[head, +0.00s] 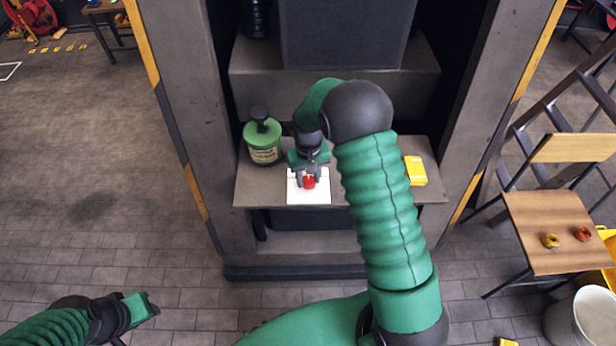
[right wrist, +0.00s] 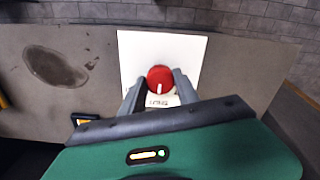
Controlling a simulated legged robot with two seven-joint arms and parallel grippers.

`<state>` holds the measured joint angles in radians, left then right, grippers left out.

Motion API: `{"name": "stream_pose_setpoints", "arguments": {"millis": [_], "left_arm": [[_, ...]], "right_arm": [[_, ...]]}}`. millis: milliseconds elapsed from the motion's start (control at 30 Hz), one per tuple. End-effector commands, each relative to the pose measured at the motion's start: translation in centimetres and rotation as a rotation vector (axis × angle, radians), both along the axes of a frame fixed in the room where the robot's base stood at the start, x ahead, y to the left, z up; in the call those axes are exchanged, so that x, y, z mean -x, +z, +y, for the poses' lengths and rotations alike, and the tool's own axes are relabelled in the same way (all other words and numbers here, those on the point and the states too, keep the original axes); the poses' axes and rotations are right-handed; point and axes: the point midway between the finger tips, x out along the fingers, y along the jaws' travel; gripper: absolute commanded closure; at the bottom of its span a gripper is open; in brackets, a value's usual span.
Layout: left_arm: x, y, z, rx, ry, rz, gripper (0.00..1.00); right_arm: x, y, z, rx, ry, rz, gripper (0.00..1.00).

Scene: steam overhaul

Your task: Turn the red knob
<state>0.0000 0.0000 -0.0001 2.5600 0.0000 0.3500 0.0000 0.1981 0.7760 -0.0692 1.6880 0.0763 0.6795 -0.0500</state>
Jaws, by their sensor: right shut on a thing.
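The red knob (head: 309,182) sits on a white square plate (head: 318,197) on the shelf. In the right wrist view the knob (right wrist: 160,78) shows a white pointer line on its face, and dark lettering is on the white plate (right wrist: 190,46) beside it. My right gripper (head: 308,180) reaches down to the knob and is shut on it, with one finger at each side. My left gripper (head: 146,303) is low at the left, far from the knob; its jaw gap is too small to make out.
A green canister (head: 263,145) with a black top stands left of the plate on the shelf (head: 260,190). A yellow box (head: 415,170) lies at the right. A dark box (head: 345,30) stands above. A wooden chair (head: 555,230) is at the far right.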

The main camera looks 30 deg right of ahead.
Motion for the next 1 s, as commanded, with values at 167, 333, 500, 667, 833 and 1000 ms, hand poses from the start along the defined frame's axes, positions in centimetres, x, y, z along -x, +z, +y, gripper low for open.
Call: {"name": "stream_pose_setpoints", "arguments": {"millis": [167, 333, 500, 667, 833, 1000], "left_arm": [[0.0, 0.7, 0.0, 0.000, 0.000, 0.000, 0.64], [0.0, 1.5, 0.0, 0.000, 0.000, 0.000, 0.64], [0.0, 2.4, 0.0, 0.000, 0.000, 0.000, 0.64], [0.0, 3.2, 0.0, 0.000, 0.000, 0.000, 0.64], [0.0, 4.0, 0.0, 0.000, 0.000, 0.000, 0.64], [0.0, 4.6, 0.0, 0.000, 0.000, 0.000, 0.64]], "right_arm": [[0.0, 0.1, 0.1, 0.000, -0.080, 0.002, 1.00], [0.0, 0.2, 0.1, 0.001, -0.207, 0.001, 1.00], [0.0, 0.2, 0.1, 0.000, -0.365, 0.000, 1.00], [0.0, 0.2, 0.1, 0.001, -0.517, 0.000, 1.00], [-0.1, 0.2, 0.1, 0.001, -0.675, -0.001, 1.00], [-0.1, 0.2, 0.2, 0.000, -0.810, -0.002, 1.00]]}}
